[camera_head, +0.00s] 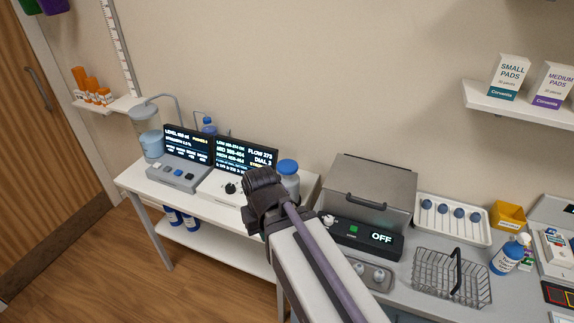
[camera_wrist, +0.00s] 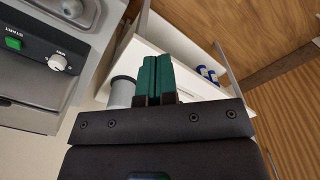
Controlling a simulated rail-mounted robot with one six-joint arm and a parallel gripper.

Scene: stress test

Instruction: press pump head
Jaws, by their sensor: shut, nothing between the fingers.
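A blue bottle (camera_head: 506,257) with a pale label stands upright on the right counter in the head view. Its small white pump head (camera_head: 523,239) is on top. My gripper shows in the wrist view with its two teal fingers (camera_wrist: 157,74) together and nothing between them. In the head view my dark wrist is over the gap between the white table and the grey counter, well left of the pump bottle; the fingers are hidden there. The pump bottle is not in the wrist view.
A wire basket (camera_head: 448,278) with a dark handle stands left of the bottle, a yellow bin (camera_head: 507,216) behind it. A grey lidded machine (camera_head: 368,193) reading OFF is between my arm and the basket. A blue-capped jar (camera_head: 288,177) stands close to my wrist.

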